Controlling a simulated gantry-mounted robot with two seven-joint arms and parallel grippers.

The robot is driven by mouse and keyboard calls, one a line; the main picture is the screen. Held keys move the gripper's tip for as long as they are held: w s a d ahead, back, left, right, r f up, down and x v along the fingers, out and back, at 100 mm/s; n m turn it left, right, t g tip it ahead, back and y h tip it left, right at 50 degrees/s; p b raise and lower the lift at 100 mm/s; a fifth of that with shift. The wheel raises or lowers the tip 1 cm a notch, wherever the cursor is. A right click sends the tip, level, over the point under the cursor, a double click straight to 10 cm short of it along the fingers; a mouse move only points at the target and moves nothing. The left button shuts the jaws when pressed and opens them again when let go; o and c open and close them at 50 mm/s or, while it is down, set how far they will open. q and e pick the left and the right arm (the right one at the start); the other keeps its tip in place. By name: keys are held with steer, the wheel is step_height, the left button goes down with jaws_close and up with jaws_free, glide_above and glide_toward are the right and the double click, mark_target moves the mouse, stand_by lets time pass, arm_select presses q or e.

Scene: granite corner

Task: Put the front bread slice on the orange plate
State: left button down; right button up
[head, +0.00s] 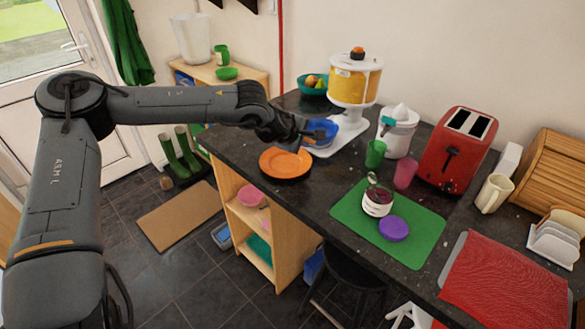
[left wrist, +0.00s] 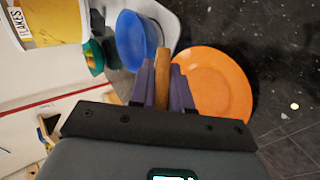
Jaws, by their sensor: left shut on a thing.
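The orange plate (head: 286,163) lies on the dark countertop near its left end. My left gripper (head: 296,139) is just above and behind the plate. In the left wrist view, my left gripper (left wrist: 162,88) is shut on a brown bread slice (left wrist: 163,66), seen edge-on between the two fingers. The orange plate (left wrist: 222,82) is right beside the fingers there, and the slice appears off its left rim. In the head view the held slice is hard to make out. My right gripper is not in view.
A blue bowl (head: 321,131) stands close to the gripper, at the foot of the cereal dispenser (head: 354,82). A red toaster (head: 458,150) and a white rack with bread (head: 553,244) are further right.

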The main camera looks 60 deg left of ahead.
arm_select(q)
step_height(320, 180, down, 5)
steer(key=b, duration=0.3)
steer(key=shift+r, duration=0.1)
steer(key=shift+f+b, duration=0.4)
steer(key=shift+b, duration=0.2)
steer(key=c, duration=1.2)
jaws_free()
